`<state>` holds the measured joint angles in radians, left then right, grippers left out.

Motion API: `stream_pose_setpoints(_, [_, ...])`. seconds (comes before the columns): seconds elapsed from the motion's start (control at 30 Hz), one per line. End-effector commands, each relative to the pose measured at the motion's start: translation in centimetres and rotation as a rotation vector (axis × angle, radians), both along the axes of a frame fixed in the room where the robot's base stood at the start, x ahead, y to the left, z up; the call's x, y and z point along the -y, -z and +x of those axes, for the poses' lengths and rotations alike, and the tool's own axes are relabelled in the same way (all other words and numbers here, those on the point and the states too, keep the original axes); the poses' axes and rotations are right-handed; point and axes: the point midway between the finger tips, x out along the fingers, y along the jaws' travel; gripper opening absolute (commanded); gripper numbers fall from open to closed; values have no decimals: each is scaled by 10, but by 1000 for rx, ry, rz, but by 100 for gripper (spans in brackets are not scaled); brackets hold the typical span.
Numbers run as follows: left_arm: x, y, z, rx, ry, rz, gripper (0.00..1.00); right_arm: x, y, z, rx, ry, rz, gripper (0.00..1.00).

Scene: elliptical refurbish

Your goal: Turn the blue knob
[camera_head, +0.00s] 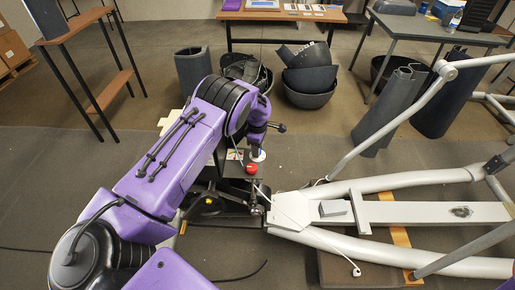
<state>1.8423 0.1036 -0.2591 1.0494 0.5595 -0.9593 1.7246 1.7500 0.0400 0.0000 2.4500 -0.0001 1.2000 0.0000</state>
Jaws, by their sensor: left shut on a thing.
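My left arm reaches in from the left to the front of the grey elliptical machine (290,212). My left gripper (256,146) points down and is shut on the blue knob (258,155). Only a small white and blue edge of the knob shows below the dark fingers; the rest is hidden. A red knob (251,168) stands just below it in the picture, apart from the fingers. My right gripper is not in view.
The machine's long rails and tubes fill the right side. Dark bins and bowls (309,82) and rolled dark covers (388,110) stand behind. A wooden-shelved rack (108,92) is at the left. A wooden table (282,16) is at the back.

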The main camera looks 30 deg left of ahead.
Motion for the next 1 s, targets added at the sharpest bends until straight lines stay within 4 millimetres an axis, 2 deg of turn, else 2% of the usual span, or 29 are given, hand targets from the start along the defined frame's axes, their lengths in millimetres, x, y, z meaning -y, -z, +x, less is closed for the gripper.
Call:
stream_pose_setpoints(0.43, [1, 0, 0, 1, -8, -1, 3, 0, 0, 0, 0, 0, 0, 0])
stream_pose_setpoints(0.47, [1, 0, 0, 1, -8, -1, 43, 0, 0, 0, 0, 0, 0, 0])
stream_pose_setpoints(0.5, [1, 0, 0, 1, -8, -1, 56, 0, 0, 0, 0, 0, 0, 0])
stream_pose_setpoints(0.53, [0, 0, 0, 1, -8, -1, 59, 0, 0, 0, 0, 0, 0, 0])
stream_pose_setpoints(0.83, [0, -3, 0, 1, -8, 0, 59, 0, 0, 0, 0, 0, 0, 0])
stream_pose_setpoints(0.93, [0, -17, 1, 3, -8, 0, 59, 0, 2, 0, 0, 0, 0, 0])
stream_pose_setpoints(1.0, [0, -33, 2, 5, -8, 0, 59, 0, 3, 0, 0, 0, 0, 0])
